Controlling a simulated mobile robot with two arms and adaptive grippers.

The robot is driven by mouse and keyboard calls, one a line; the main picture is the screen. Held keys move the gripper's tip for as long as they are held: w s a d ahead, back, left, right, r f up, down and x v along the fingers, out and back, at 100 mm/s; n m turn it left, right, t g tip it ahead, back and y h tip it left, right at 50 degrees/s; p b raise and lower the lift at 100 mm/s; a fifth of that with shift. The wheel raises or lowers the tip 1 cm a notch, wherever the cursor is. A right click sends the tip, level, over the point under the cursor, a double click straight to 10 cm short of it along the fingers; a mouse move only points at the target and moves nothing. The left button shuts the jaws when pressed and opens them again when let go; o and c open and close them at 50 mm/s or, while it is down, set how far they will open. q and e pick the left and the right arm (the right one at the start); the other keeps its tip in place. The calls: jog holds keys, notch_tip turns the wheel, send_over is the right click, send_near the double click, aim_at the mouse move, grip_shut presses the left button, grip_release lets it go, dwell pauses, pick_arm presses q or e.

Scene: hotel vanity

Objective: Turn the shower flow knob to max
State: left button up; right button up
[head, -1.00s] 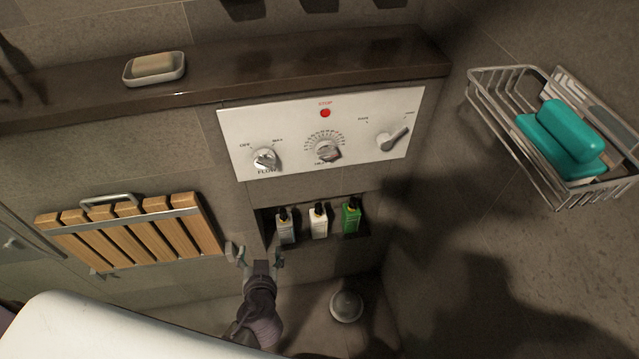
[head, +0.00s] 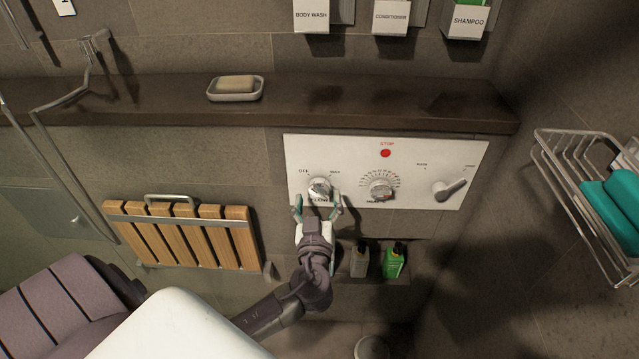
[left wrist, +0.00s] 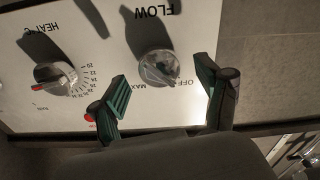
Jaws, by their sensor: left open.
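The flow knob (head: 319,187) is a round silver knob at the left end of the white control panel (head: 410,155), with OFF and MAX marks above it. My left gripper (head: 318,208) is open just below and in front of the knob, with a finger toward each side. In the left wrist view the knob (left wrist: 158,68) shows beyond and between the open fingers of my left gripper (left wrist: 163,100). I cannot tell if either finger touches it. The FLOW label is partly hidden by the gripper in the head view. My right gripper is not in view.
A dark ledge (head: 180,103) with a soap dish (head: 235,94) runs above. Bottles (head: 393,260) stand in a niche below. A slatted wooden seat (head: 185,236) is at left.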

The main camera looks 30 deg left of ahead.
aim_at(319, 189)
pick_arm(q)
jog(key=shift+w+a+r, duration=0.25)
jog(key=shift+w, duration=0.25)
jog(key=shift+w+a, duration=0.25)
jog(key=shift+w, duration=0.2)
jog(key=shift+w+a+f, duration=0.1)
jog(key=shift+w+a, duration=0.1)
jog(key=c, duration=1.2)
jog(key=shift+o, duration=0.2)
